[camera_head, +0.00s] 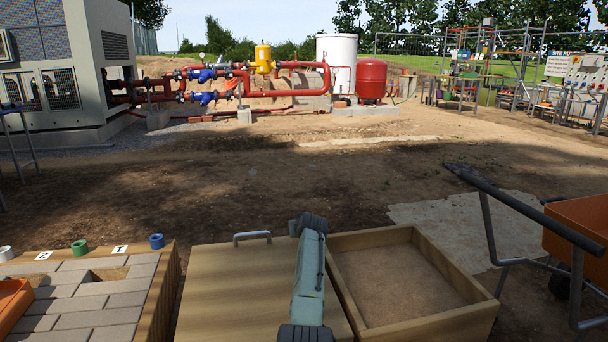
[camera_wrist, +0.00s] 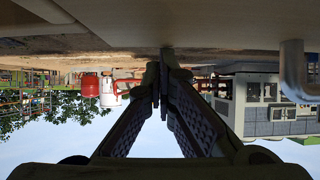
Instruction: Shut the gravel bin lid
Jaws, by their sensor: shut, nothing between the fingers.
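A wooden bin (camera_head: 480,322) with an open top stands at the lower middle right in the head view; a sandy brown fill shows inside. A flat wooden panel (camera_head: 222,285), which looks like the lid, lies to its left with a grey metal handle (camera_head: 252,236) near its far edge. My gripper (camera_head: 308,222) is over the panel's right part, to the right of the handle, beside the open bin. In the upside-down wrist view its fingers (camera_wrist: 163,65) are shut and empty, close to a pale surface; contact is unclear. The handle also shows there (camera_wrist: 292,75), apart from the fingers.
A paving-block table (camera_head: 75,295) with rings and an orange tray (camera_head: 12,300) stands at left. A wheelbarrow (camera_head: 585,235) with dark handles is close on the right. Open dirt ground lies beyond; red pipework (camera_head: 230,80) and a chiller unit (camera_head: 50,65) stand farther back.

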